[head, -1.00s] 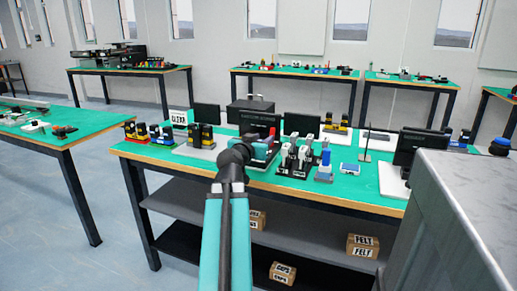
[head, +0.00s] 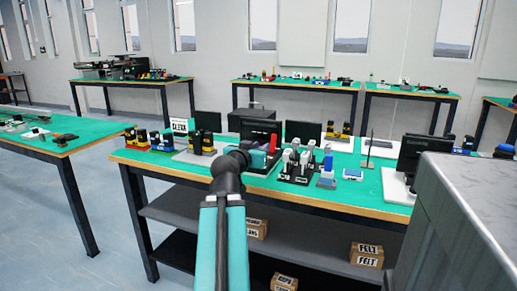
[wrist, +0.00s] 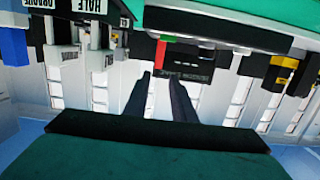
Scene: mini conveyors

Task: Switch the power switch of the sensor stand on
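My gripper (wrist: 162,85) shows in the wrist view as two dark fingers with a gap between them and nothing held. That view is upside down. Beyond the fingertips is a dark device (wrist: 185,65) with small unreadable lettering and a red part (wrist: 167,38) beside it. I cannot tell whether this is the sensor stand, and no power switch can be made out. In the head view my arm reaches over the front of the green table (head: 345,190), and its end is partly hidden.
Grey-topped switch units (head: 297,162) and a blue-and-white item (head: 327,165) stand right of my arm. Yellow-and-black units (head: 201,142) stand left. A large grey block (head: 465,220) fills the right foreground. Boxes (head: 367,255) lie on the lower shelf.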

